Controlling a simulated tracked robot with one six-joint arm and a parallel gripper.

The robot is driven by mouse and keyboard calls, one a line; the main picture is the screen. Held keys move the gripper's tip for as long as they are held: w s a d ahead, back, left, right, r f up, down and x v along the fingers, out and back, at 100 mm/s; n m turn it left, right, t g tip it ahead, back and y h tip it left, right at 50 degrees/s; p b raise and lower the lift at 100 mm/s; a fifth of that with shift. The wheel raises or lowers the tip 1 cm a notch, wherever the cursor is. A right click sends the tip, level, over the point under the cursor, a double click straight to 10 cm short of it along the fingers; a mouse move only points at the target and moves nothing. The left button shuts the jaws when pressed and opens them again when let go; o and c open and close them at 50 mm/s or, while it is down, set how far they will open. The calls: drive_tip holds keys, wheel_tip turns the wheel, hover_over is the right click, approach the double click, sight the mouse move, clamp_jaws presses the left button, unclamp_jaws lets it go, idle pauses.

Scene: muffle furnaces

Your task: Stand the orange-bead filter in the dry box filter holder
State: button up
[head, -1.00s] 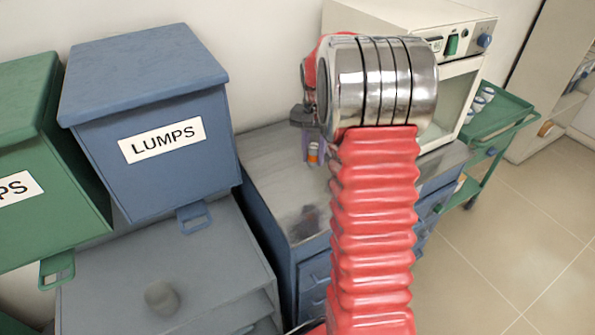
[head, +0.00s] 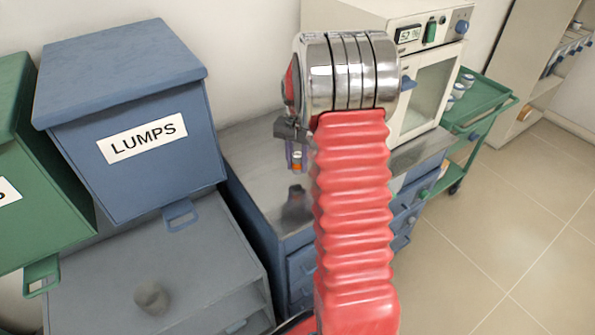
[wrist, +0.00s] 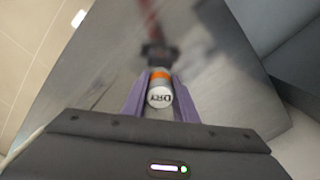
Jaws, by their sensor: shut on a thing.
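My gripper (head: 296,158) is shut on the orange-bead filter (wrist: 160,92). The filter is a small pale cylinder with an orange band and the label DRY, held between purple fingers in the wrist view. In the head view the filter (head: 297,167) hangs below the wrist, above the grey bench top. A white box (head: 430,85) with a display, a green switch, a blue knob and a glass-fronted door stands behind and right of my arm. It may be the dry box; my wrist covers its left part. I cannot make out a filter holder in it.
A blue bin labelled LUMPS (head: 130,160) and a green bin (head: 30,190) stand at left above a grey cabinet (head: 200,265). The bench (head: 250,170) has blue drawers. A green trolley (head: 485,105) with jars stands at right. The tiled floor (head: 480,230) is clear.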

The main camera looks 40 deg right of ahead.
sight(297, 171)
drive_tip(key=shift+f, duration=1.85)
drive_tip(key=shift+f, duration=0.1)
drive_tip(key=o, duration=1.1)
wheel_tip(297, 171, up, 12)
drive_tip(key=shift+f, duration=0.2)
drive_tip(key=shift+r, duration=0.3)
drive_tip(key=shift+a, duration=0.1)
